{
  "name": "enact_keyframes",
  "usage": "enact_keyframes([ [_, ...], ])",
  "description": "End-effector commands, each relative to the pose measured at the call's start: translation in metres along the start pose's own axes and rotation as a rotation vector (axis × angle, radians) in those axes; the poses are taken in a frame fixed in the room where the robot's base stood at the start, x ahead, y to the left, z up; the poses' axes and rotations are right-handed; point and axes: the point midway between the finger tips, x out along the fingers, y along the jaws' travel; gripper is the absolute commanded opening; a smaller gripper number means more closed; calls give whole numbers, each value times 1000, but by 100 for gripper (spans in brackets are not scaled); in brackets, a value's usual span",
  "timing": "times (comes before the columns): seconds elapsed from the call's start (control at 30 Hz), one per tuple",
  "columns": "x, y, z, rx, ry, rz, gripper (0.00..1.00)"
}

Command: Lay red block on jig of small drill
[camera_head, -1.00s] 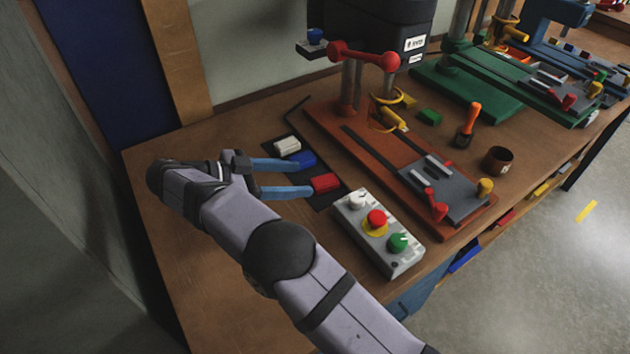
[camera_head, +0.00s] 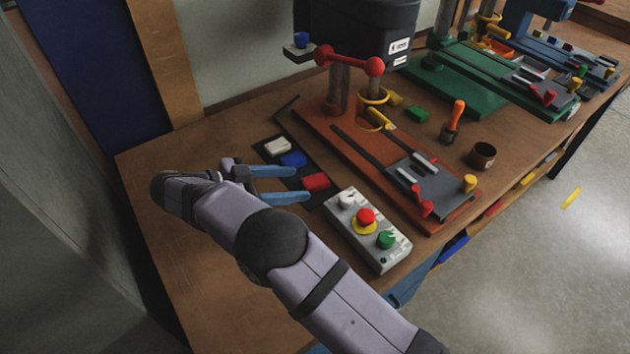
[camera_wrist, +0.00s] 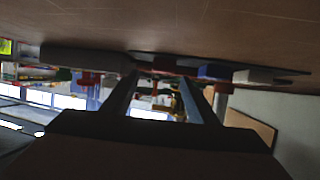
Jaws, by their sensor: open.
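The red block (camera_head: 316,182) lies on a dark mat (camera_head: 318,200) on the bench. My gripper (camera_head: 301,184) is open, with blue fingers pointing right toward the red block. The block sits at the fingertips, roughly between them; I cannot tell whether they touch it. In the wrist view the red block (camera_wrist: 165,63) shows between and beyond the fingers (camera_wrist: 156,80). The nearest drill (camera_head: 338,98) has a red-orange base, and a grey jig plate (camera_head: 440,190) with a red clamp and a yellow knob is on it. I cannot tell whether it is the small drill.
A blue block (camera_head: 293,159) and a white block (camera_head: 277,147) lie beside the red one. A control box (camera_head: 370,235) with buttons stands between the mat and the bench's front edge. A brown cup (camera_head: 482,156) and an orange-handled tool (camera_head: 453,120) stand right of the drill.

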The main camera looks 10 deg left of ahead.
Motion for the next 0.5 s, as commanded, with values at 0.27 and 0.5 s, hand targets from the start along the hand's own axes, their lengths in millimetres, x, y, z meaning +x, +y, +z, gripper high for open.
enact_keyframes([
  [0.27, 27, -4, -4, -2, 1, 5, 53],
  [0.5, 50, -5, -1, -1, 1, 2, 53],
])
